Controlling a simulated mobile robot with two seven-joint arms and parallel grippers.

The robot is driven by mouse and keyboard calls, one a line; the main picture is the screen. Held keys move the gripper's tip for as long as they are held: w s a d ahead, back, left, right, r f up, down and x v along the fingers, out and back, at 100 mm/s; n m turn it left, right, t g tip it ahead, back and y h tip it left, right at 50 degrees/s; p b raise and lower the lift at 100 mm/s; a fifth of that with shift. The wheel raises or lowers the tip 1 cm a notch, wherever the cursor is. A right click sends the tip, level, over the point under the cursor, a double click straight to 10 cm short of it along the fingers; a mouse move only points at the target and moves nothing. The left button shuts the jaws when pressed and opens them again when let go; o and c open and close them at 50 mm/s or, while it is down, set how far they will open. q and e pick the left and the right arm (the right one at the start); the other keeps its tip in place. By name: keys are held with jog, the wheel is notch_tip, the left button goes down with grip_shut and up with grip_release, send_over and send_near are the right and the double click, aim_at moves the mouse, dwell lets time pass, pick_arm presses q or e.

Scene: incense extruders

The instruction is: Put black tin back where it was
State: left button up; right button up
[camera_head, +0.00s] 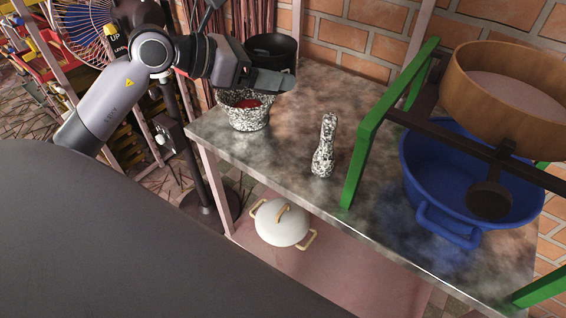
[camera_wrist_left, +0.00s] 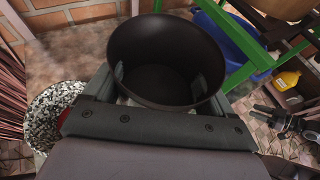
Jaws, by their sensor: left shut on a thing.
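The black tin (camera_head: 272,44) is at the back left of the metal table (camera_head: 285,135), partly hidden behind my left gripper. In the left wrist view the tin (camera_wrist_left: 165,85) is upright, open at the top and looks empty. My left gripper (camera_head: 268,76) is shut on it, with a finger on each side of its wall (camera_wrist_left: 168,88). The tin's base is hidden, so I cannot tell whether it touches the table.
A speckled mortar (camera_head: 247,118) with red contents stands just in front of the tin. A speckled pestle (camera_head: 324,146) stands to its right. A green frame (camera_head: 366,150) carries a wooden sieve (camera_head: 468,75) above a blue basin (camera_head: 420,175). A white pot (camera_head: 281,226) sits on the lower shelf.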

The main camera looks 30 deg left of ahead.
pick_arm(q)
jog(key=shift+s+d, duration=0.1)
jog(key=shift+s, duration=0.05)
jog(key=shift+f, duration=0.35)
jog(key=b, duration=0.1)
send_over(273, 160)
notch_tip(273, 160, down, 15)
jog(key=shift+f, duration=0.1)
notch_tip(273, 160, down, 4)
jog(key=shift+r+b, duration=0.25)
jog(key=shift+b, duration=0.05)
jog(key=shift+f, duration=0.35)
pick_arm(e)
jog(key=shift+s+d+f, duration=0.2)
jog(key=shift+d+f, duration=0.15)
jog(key=shift+f, duration=0.05)
pick_arm(q)
jog(key=shift+f, duration=0.1)
